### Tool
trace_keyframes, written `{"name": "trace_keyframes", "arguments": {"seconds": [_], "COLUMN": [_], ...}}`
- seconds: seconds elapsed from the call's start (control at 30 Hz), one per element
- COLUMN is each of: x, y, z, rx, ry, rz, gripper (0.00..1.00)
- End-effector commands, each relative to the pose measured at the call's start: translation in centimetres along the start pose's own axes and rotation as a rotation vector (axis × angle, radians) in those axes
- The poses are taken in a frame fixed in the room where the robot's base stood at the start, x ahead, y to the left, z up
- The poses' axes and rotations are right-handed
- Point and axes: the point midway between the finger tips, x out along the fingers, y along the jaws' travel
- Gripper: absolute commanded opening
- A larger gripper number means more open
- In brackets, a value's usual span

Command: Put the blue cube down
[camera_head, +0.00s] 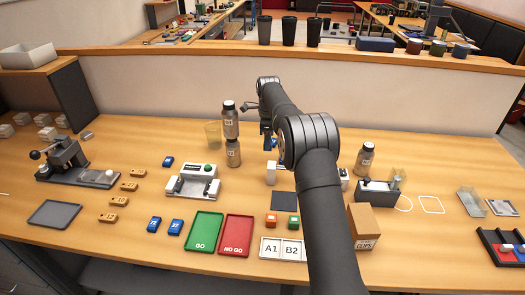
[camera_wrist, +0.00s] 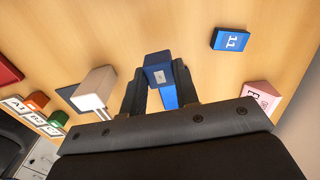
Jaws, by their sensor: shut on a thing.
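My gripper (camera_wrist: 160,88) is shut on a blue cube (camera_wrist: 159,70) with a small white label on its face. The cube sits between the two dark fingers in the wrist view. Wood tabletop shows around it; I cannot tell how high it is above the table. In the head view my gripper (camera_head: 267,140) is at the back middle of the table, mostly hidden by my arm. Only a sliver of blue (camera_head: 274,142) shows there beside it.
Another blue block (camera_wrist: 231,40) marked 11 lies nearby. A white post-like device (camera_wrist: 95,88) and a pink block (camera_wrist: 262,95) are close to my gripper. A dark pad (camera_head: 283,201) lies nearer the front.

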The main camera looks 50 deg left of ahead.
Motion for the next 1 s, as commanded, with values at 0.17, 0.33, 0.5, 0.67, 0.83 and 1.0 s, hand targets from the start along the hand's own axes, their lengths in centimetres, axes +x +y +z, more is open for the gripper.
{"name": "trace_keyframes", "arguments": {"seconds": [0.17,0.33,0.5,0.67,0.83,1.0], "x": [1.1,2.0,4.5,5.3,5.3,5.6], "y": [-0.5,-0.6,-0.5,-0.6,-0.6,-0.5], "z": [1.9,2.1,2.0,2.0,2.0,2.0], "rx": [0.000,0.001,0.001,0.001,0.001,0.001], "ry": [0.000,0.001,0.001,0.000,0.000,0.000], "rz": [0.000,0.002,0.003,-0.001,0.000,0.000], "gripper": [0.07,0.07,0.07,0.07,0.07,0.38]}}
